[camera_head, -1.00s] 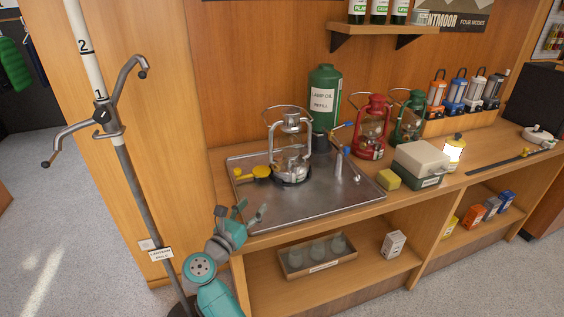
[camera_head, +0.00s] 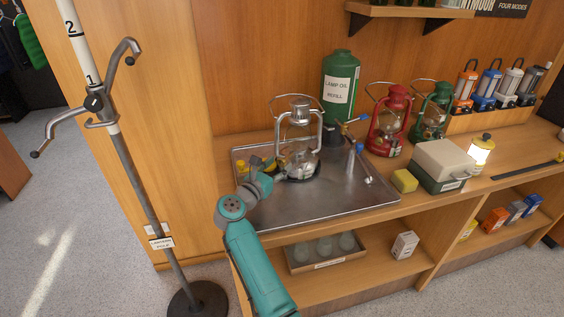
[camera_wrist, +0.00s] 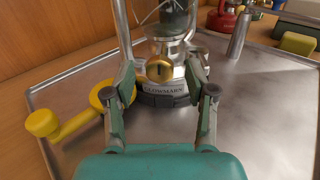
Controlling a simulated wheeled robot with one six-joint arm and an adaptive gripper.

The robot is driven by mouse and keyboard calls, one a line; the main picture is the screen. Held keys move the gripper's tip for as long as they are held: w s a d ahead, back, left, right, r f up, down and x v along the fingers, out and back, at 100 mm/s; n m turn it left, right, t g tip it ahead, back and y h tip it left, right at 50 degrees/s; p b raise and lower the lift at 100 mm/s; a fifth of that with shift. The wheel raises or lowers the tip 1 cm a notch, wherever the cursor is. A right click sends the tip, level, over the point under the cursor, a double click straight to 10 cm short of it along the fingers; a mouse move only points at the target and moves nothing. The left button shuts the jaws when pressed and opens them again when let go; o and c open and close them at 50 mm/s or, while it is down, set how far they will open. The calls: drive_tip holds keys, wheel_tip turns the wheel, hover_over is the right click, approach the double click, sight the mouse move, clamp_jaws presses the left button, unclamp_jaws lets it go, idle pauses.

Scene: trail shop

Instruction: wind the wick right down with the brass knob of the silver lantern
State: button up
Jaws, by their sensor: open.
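The silver lantern (camera_head: 298,143) stands upright on the metal tray (camera_head: 340,197), with its wire bail above it. In the wrist view the lantern (camera_wrist: 165,30) is straight ahead, and its round brass knob (camera_wrist: 159,69) sits above the dark base marked GLOWMARK. My gripper (camera_wrist: 166,86) is open, with one finger on each side of the knob and nothing held. I cannot tell whether either fingertip touches it. In the head view my gripper (camera_head: 262,170) is at the lantern's left side, and the knob is hidden there.
A yellow tool with round ends (camera_wrist: 62,125) lies on the tray beside my left finger. A green lamp oil can (camera_head: 340,85), a red lantern (camera_head: 388,125) and a green lantern (camera_head: 433,115) stand behind and right. The tray's front is clear.

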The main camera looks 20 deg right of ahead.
drive_tip(key=shift+x, duration=1.25)
drive_tip(key=shift+c, duration=0.3)
clamp_jaws()
drive_tip(key=shift+n, duration=0.3)
drive_tip(key=shift+o, duration=0.3)
unclamp_jaws()
